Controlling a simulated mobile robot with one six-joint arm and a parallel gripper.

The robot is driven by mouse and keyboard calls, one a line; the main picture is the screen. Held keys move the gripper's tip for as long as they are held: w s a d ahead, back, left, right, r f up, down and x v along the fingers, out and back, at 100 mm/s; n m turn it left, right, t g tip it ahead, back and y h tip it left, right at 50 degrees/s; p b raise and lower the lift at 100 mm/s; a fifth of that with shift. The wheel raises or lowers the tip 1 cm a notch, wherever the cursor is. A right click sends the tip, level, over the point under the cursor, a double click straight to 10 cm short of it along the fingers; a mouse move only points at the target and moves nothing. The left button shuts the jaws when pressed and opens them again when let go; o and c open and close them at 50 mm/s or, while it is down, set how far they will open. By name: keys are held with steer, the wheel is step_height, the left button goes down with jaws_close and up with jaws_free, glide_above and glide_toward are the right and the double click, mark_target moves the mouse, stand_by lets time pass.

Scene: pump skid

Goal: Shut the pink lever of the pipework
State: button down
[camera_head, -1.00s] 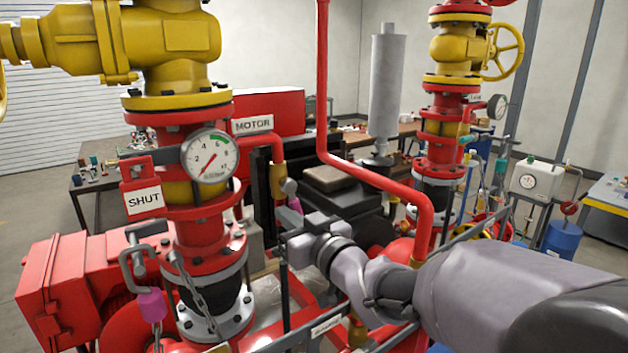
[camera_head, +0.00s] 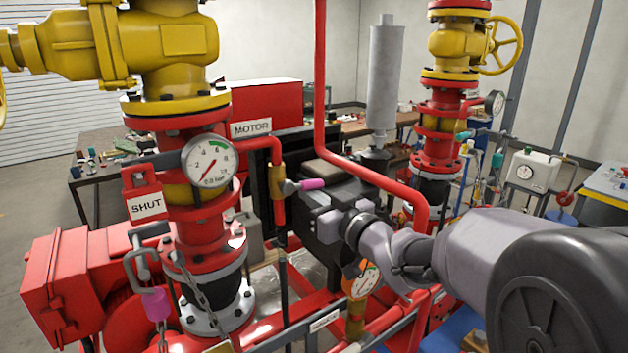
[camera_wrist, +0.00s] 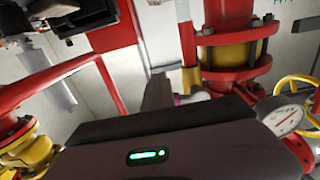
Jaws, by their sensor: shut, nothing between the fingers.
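The pink lever (camera_head: 312,184) sits on a small brass valve (camera_head: 277,182) on a thin vertical red pipe below the MOTOR sign. Its grey arm and pink grip point right, about level, crosswise to that pipe. My gripper (camera_head: 313,212) is shut and empty, just below and to the right of the lever's grip. I cannot tell whether they touch. In the wrist view my dark gripper finger (camera_wrist: 157,92) shows in the middle, and a small bit of the pink lever (camera_wrist: 178,99) shows just right of it, mostly hidden.
A red pipe (camera_head: 322,90) bends down to the right above my arm. A gauge (camera_head: 208,162) and SHUT sign (camera_head: 146,204) are on the left red column. A pink padlock (camera_head: 155,303) hangs lower left. An orange-rimmed gauge (camera_head: 362,280) is below my wrist.

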steer(key=shift+w+d+r, duration=0.1)
steer(key=shift+d+r, duration=0.1)
steer(key=shift+r, duration=0.25)
steer(key=f+b+v, duration=0.1)
steer(key=b+v, duration=0.1)
steer(key=v, duration=0.7)
steer(key=shift+f, duration=0.2)
